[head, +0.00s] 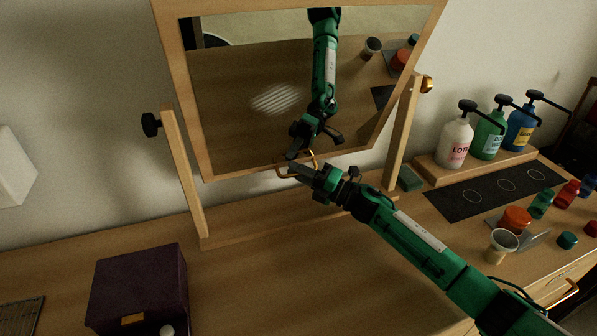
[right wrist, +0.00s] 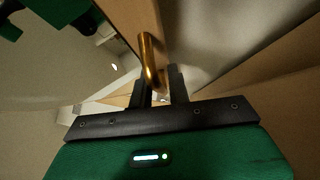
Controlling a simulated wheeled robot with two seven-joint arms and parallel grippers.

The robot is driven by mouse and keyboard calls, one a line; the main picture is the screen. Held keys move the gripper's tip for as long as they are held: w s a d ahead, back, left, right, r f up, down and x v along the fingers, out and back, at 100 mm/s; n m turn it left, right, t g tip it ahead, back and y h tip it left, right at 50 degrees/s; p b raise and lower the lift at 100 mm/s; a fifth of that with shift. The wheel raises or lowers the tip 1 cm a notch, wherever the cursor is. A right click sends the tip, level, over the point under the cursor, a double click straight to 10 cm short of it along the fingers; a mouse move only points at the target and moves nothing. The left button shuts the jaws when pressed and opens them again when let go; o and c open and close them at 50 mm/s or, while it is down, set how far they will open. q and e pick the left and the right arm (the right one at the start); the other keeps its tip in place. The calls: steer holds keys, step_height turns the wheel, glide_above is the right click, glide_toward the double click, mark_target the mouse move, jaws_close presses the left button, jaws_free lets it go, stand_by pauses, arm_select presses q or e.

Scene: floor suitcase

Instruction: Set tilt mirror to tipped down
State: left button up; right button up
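The tilt mirror (head: 258,105) hangs in a wooden frame between two upright posts (head: 184,180) of a stand on the wooden top. Its glass reflects the tabletop and my right arm; its exact tilt is hard to judge. A brass handle (head: 283,171) sits at the middle of the frame's lower edge. My right gripper (head: 300,171) is at this handle. In the right wrist view the fingers (right wrist: 161,88) are close together, with the brass handle (right wrist: 148,58) running in between them; it looks gripped. The left gripper is not in view.
A black knob (head: 150,124) sticks out at the left post. A purple box (head: 138,288) stands at front left. Pump bottles (head: 489,142) stand on a riser at right, near a black mat (head: 468,198), a cup (head: 501,246) and small jars. The middle of the top is clear.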

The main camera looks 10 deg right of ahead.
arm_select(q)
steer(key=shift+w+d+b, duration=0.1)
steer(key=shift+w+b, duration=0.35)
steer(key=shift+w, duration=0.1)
arm_select(e)
steer(key=r+v, duration=0.1)
steer(key=v, duration=0.7)
steer(key=r+v, duration=0.2)
steer(key=v, duration=0.6)
steer(key=shift+s+d+f, duration=0.2)
steer(key=shift+s+d, duration=0.05)
steer(key=shift+d, duration=0.3)
